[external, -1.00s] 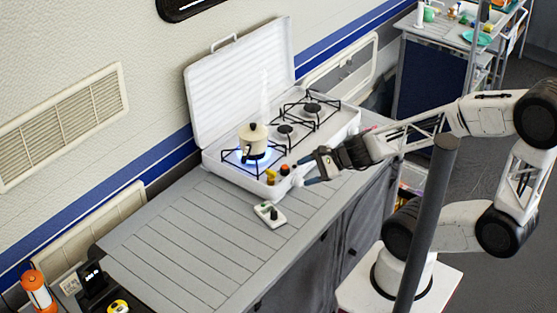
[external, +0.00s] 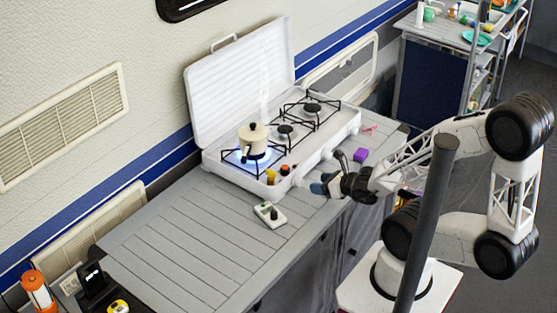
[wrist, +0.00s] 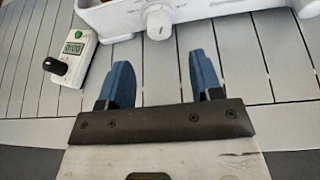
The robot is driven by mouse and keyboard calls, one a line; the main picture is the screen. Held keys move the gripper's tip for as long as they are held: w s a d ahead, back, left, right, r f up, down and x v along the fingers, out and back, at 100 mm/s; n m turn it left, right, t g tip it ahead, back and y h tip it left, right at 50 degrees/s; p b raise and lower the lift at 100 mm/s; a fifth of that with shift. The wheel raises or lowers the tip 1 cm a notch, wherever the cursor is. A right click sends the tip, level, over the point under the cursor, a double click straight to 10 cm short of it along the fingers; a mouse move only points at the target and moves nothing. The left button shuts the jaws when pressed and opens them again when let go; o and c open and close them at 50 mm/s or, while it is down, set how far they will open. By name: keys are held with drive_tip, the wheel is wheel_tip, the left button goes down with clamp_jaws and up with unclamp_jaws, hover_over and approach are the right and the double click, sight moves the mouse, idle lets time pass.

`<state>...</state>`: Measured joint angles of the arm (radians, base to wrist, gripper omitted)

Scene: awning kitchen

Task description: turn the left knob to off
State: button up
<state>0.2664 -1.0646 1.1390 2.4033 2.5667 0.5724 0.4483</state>
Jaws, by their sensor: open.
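The white stove (external: 240,182) stands open on the counter, with a blue flame (external: 240,157) lit at its left burner under a cream pot (external: 253,142). Its left knob (wrist: 158,22) is white and sits on the front face. In the wrist view it lies beyond the fingertips, roughly in line with the gap between them. My gripper (wrist: 162,72) is open and empty, with blue fingers spread over the counter and apart from the knob. In the external view my gripper (external: 320,185) is low, just in front of the stove's front side.
A white timer with a black knob (wrist: 74,48) lies on the counter left of my gripper; it also shows in the external view (external: 269,215). Yellow and orange small items (external: 276,173) sit on the stove's front left. A purple block (external: 360,155) is at the right.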

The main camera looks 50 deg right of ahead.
sight(302, 183)
drive_tip(key=shift+w, duration=0.15)
drive_tip(key=shift+x, duration=3.75)
drive_tip(key=c, duration=0.7)
